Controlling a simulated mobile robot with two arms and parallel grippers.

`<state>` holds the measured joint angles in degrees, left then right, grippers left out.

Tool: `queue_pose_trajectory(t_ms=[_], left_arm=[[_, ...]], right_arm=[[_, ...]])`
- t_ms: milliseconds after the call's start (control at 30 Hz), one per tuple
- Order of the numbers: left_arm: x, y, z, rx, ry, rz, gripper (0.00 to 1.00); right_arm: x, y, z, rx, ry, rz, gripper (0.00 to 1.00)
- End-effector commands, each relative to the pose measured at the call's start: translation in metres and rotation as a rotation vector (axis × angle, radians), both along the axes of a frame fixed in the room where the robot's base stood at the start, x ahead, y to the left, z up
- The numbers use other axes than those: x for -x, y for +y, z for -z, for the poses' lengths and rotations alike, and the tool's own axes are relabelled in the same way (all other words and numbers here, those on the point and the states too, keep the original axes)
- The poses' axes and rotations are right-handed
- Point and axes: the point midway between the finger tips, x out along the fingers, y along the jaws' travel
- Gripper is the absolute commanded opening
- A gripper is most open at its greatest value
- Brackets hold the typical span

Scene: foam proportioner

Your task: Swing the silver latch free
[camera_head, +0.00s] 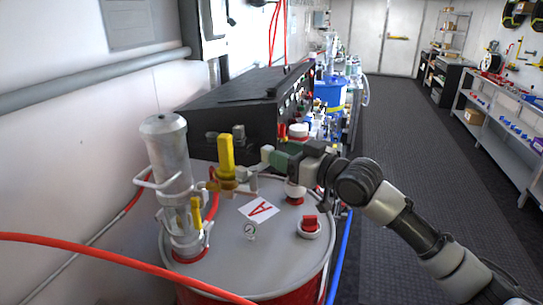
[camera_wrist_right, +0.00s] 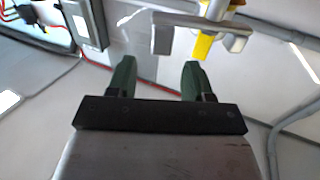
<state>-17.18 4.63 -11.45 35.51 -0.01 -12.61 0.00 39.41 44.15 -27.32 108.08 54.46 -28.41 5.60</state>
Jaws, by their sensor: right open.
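A silver latch (camera_head: 253,183) sticks out to the right of a yellow handle (camera_head: 226,152) on the pump (camera_head: 168,165) that stands on the drum. In the right wrist view the silver latch (camera_wrist_right: 162,38) has a bar with a blocky end hanging down, beside a yellow part (camera_wrist_right: 204,46). My right gripper (camera_head: 275,160) comes in from the right, close to the latch. It is open and empty; its green fingertips (camera_wrist_right: 158,68) are spread, with the latch's block ahead of the gap. Whether they touch it is hard to tell. My left gripper is not in view.
The drum lid (camera_head: 285,260) holds a red cap (camera_head: 310,224), a label marked A (camera_head: 259,208) and a small gauge. A red hose (camera_head: 100,247) crosses the front. A black box (camera_head: 245,100) stands behind. The aisle floor (camera_head: 410,130) at right is clear.

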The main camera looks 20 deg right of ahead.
Motion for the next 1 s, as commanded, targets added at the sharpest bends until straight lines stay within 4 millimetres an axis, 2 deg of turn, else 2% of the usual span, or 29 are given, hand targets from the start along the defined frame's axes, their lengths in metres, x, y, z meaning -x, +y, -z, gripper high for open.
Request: queue_pose_trajectory(t_ms=[33,133,333,867,933,1000], left_arm=[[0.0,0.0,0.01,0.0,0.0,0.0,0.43],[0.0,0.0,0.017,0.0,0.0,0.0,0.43],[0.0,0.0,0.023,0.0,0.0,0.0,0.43],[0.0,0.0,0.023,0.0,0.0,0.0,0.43],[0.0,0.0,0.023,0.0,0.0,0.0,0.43],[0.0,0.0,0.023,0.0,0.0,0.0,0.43]], right_arm=[[0.009,-0.007,0.006,0.004,0.001,0.001,0.51],[0.024,-0.017,0.005,0.005,0.002,0.001,0.51],[0.042,-0.029,0.002,0.001,0.002,0.001,0.51],[0.045,-0.03,0.0,0.0,0.001,0.0,0.51],[0.045,-0.027,0.007,0.005,0.012,-0.002,0.51],[0.048,-0.021,0.024,0.022,0.042,-0.005,0.51]])
